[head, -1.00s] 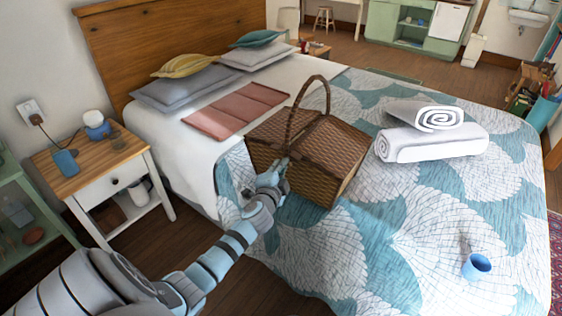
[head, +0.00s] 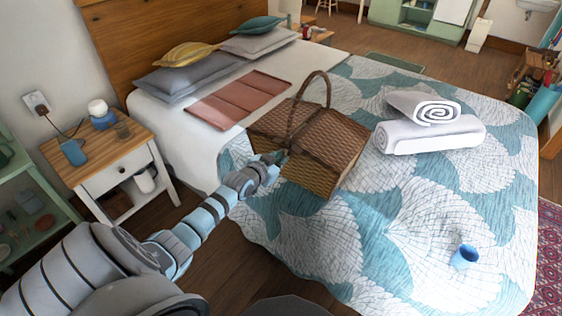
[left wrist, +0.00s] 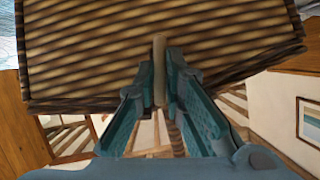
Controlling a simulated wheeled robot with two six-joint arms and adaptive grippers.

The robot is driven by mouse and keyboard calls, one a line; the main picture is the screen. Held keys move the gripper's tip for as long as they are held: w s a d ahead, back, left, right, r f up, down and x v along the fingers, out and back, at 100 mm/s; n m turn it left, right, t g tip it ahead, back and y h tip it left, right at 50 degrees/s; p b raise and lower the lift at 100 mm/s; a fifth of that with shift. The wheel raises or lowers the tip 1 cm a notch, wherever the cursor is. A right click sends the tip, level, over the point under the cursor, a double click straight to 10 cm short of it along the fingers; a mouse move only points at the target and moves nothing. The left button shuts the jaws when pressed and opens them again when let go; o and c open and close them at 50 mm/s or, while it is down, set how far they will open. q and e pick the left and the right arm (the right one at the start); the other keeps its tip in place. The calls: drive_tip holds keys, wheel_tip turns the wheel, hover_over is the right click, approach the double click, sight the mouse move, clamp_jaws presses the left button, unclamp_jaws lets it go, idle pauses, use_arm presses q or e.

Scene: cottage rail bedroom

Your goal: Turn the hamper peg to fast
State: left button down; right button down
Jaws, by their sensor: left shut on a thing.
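The wicker hamper (head: 325,150) stands on the bed with its handle arched up over the lid. In the left wrist view its woven side (left wrist: 160,50) fills the upper part. A pale, narrow peg (left wrist: 159,70) stands out against that side, lengthwise up the picture. My left gripper (left wrist: 160,85) is shut on the peg, one finger on each side. In the head view the left gripper (head: 276,160) is at the hamper's near left side. The peg is too small to make out there. My right gripper is not in view.
Rolled white towels (head: 430,135) lie right of the hamper, and a blue mug (head: 464,257) stands near the bed's near right edge. A folded pink cloth (head: 238,98) lies behind the hamper. A nightstand (head: 110,160) stands left of my left arm.

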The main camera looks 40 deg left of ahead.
use_arm(q)
drive_tip(key=shift+n+h+b, duration=0.5)
drive_tip(key=shift+n+b, duration=0.4)
drive_tip(key=shift+b, duration=0.1)
drive_tip(key=c, duration=1.7)
unclamp_jaws()
drive_tip(key=shift+v, duration=5.95)
drive_tip(key=shift+a, duration=0.2)
